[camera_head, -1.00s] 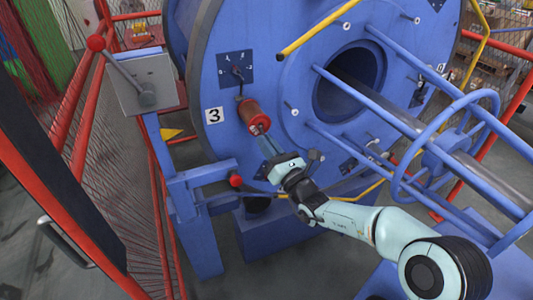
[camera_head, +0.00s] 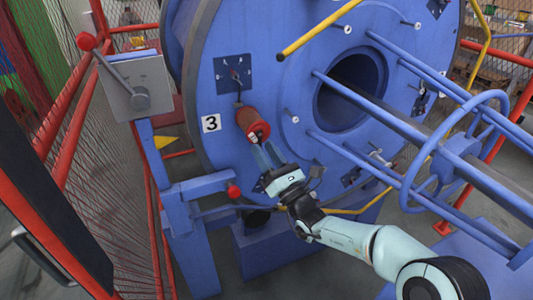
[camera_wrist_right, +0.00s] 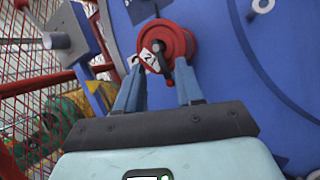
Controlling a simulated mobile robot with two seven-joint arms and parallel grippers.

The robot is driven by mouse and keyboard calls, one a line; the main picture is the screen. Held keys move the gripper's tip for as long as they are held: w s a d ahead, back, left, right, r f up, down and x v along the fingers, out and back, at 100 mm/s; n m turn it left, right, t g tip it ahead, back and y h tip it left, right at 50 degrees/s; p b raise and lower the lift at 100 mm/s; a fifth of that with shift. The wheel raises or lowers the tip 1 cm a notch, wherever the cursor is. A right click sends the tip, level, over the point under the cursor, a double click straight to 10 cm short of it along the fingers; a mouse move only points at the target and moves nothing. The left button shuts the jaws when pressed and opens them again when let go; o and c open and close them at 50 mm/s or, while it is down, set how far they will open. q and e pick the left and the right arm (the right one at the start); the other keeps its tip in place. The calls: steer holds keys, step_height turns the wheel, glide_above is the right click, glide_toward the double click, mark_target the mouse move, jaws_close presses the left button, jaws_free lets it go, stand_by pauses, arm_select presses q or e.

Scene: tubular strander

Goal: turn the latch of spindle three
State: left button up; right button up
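The red spool of spindle three (camera_head: 252,124) is mounted on the blue disc (camera_head: 295,65), right of the white plate marked 3 (camera_head: 211,123). It also shows in the right wrist view (camera_wrist_right: 184,43). A small dark lever, seemingly the latch (camera_wrist_right: 167,75), is at the centre of the spool's end, beside a white tag (camera_wrist_right: 151,57). My right gripper (camera_head: 266,155) is just below the spool in the head view. Its two blue fingers are apart in the wrist view (camera_wrist_right: 158,92), with the dark lever roughly between and beyond them. Contact cannot be told. My left gripper is not in view.
Blue rods (camera_head: 420,147) and a yellow bar (camera_head: 320,28) stick out on the right. A grey lever box (camera_head: 137,88) and red mesh fence (camera_head: 72,110) are on the left.

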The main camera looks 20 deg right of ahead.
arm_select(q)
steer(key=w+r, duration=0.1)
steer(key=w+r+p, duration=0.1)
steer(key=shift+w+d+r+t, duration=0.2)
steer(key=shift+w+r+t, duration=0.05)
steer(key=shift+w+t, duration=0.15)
arm_select(e)
steer(key=v, duration=1.3)
steer(key=shift+s, duration=0.15)
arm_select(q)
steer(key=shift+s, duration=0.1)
arm_select(e)
steer(key=shift+d+f, duration=0.1)
steer(key=shift+f, duration=0.05)
